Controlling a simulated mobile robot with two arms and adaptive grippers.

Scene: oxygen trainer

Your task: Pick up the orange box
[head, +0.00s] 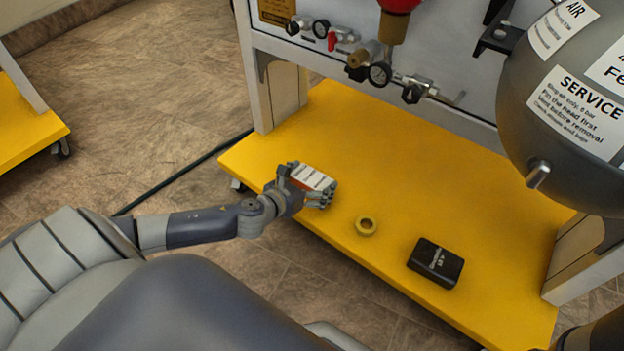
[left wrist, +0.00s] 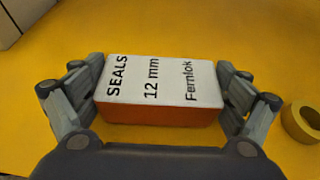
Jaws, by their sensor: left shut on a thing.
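The orange box (left wrist: 160,113) has a white top label reading "SEALS 12 mm Fernlok". In the left wrist view it sits between the two fingers of my left gripper (left wrist: 168,90), which is shut on its two ends. In the head view the box (head: 312,177) shows its white top at the hand of my left gripper (head: 314,188), over the left part of the yellow shelf (head: 390,195). I cannot tell whether the box touches the shelf. My right gripper is not in view.
A yellow tape roll (head: 366,226) lies to the right of the box, and a black case (head: 435,263) lies farther right. A panel with valves and gauges (head: 380,74) stands behind. A grey tank (head: 570,110) overhangs the right side. The middle of the shelf is clear.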

